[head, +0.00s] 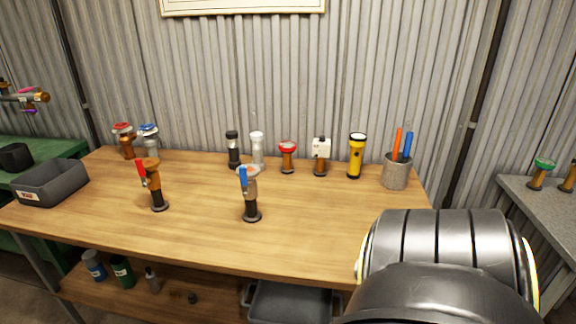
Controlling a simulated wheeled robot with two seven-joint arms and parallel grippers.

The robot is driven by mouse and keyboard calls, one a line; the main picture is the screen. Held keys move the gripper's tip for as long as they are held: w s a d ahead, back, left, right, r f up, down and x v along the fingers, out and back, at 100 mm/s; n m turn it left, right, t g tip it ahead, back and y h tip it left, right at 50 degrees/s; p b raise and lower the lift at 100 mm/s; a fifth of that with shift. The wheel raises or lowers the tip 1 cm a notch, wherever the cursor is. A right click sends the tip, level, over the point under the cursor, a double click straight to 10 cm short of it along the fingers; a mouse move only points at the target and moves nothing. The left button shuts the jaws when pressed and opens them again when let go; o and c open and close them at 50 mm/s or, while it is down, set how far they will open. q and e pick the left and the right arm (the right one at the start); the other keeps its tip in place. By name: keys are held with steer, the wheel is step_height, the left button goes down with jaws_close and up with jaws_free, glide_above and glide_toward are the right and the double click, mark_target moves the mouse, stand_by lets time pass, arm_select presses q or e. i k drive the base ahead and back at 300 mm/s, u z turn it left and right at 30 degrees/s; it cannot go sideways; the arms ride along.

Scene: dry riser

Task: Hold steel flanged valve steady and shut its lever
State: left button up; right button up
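A valve with a grey steel-looking upper body (252,188) stands upright on a black round base at the front middle of the wooden bench. Its blue lever (243,180) points up and down along the left side of the body. It looks like the steel flanged valve, though its flange details are too small to tell. A similar valve with a copper-brown body (153,180) and a red lever (142,174) stands to its left. Neither of my grippers is in view, and nothing is touching either valve.
The wooden bench (200,215) has clear room around the valve. Along its back stand several valves, a yellow flashlight (355,157) and a metal cup (396,172) with tools. A grey bin (52,182) is at the left end. My dark arm part covers the lower right.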

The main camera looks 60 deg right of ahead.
mark_target(242, 170)
steer(key=z, duration=1.5)
